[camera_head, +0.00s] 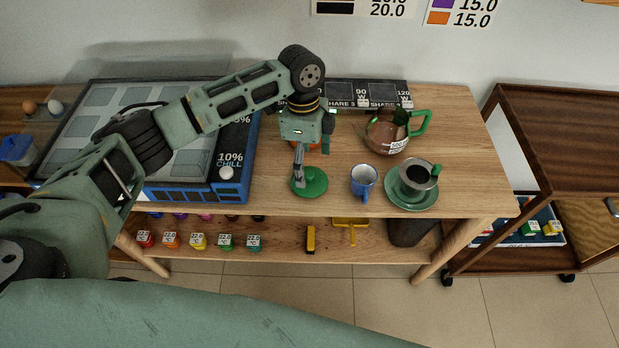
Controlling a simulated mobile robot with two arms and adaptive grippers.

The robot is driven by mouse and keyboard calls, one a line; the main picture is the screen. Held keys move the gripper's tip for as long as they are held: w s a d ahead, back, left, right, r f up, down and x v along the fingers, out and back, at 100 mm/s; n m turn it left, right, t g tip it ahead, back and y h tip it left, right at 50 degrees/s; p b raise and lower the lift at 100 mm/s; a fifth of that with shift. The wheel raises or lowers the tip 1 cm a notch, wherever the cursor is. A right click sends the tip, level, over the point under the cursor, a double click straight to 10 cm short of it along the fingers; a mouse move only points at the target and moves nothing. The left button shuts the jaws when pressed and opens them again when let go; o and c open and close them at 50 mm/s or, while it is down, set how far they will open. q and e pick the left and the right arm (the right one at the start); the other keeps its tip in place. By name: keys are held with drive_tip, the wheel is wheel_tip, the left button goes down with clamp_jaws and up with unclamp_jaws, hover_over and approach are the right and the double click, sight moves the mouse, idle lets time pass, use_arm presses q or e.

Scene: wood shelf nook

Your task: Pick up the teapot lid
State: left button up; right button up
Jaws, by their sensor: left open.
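The teapot lid appears to be the round green disc (314,184) lying near the front edge of the wood shelf top. The teapot (380,136), brown and see-through with a green handle, stands behind and to the right of it without a lid on. My left gripper (312,168) is open and points down over the back of the green disc. One finger overlaps the disc in the picture; I cannot tell whether it touches. The finger hides part of the disc's top. My right gripper is not in view.
A blue mug (364,182) stands close to the right of the disc. Beyond it a dark cup (416,176) sits on a green saucer (412,205). A large blue-framed unit (190,190) fills the left. Bare wood lies at the right end of the top.

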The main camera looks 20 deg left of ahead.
sight(309, 173)
use_arm(q)
wheel_tip(309, 173, down, 3)
drive_tip(key=shift+d+f+p, duration=0.1)
drive_tip(key=shift+d+p, duration=0.05)
drive_tip(key=shift+p, duration=0.15)
drive_tip(key=shift+s+f, duration=0.1)
drive_tip(key=shift+f, duration=0.55)
drive_tip(key=c, duration=1.6)
drive_tip(key=shift+o, duration=0.2)
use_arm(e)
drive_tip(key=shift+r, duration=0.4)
